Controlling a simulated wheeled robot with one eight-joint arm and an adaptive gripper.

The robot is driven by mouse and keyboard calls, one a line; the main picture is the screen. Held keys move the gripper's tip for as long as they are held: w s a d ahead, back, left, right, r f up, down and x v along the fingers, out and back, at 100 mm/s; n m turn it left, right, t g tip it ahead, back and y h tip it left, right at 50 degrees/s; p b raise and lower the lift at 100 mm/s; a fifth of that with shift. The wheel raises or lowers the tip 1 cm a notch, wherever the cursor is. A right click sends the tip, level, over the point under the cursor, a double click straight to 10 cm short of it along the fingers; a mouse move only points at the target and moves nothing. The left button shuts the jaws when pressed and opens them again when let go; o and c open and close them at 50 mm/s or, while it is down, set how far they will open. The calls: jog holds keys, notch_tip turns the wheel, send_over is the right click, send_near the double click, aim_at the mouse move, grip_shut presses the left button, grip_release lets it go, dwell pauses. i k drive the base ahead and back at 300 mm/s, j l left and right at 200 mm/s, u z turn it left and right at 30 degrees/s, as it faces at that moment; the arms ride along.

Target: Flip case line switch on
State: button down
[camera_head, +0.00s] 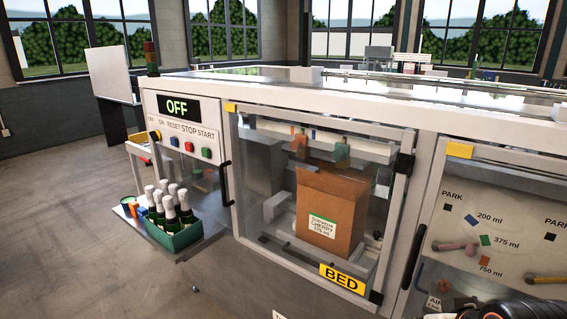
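The case line's control panel (188,128) is on the left end of the long white machine. Its black display (179,108) reads OFF in pale green letters. Below it is a printed row with ON, RESET, STOP and START legible. A small yellow-and-dark switch (155,135) sits at the row's left end, too small to tell its position. To its right are a blue button (174,141), a red button (189,146) and a green button (206,153). Dark rounded parts at the bottom right edge look like my arm; no gripper fingers show.
A green crate (181,240) of bottles stands on a low shelf below the panel. A black door handle (226,184) is right of the panel. A cardboard box (332,204) stands behind glass above the BED label (342,278). The floor at left is clear.

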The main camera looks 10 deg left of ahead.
aim_at(156, 136)
jog(key=i+j+z, duration=0.15)
jog(key=j+z, duration=0.2)
jog(key=j, duration=0.55)
jog(key=j+z, duration=0.4)
jog(key=j, duration=0.5)
jog(key=j+z, duration=0.1)
jog(key=j, duration=1.95)
jog(key=k+j+z, duration=0.1)
jog(key=j, duration=2)
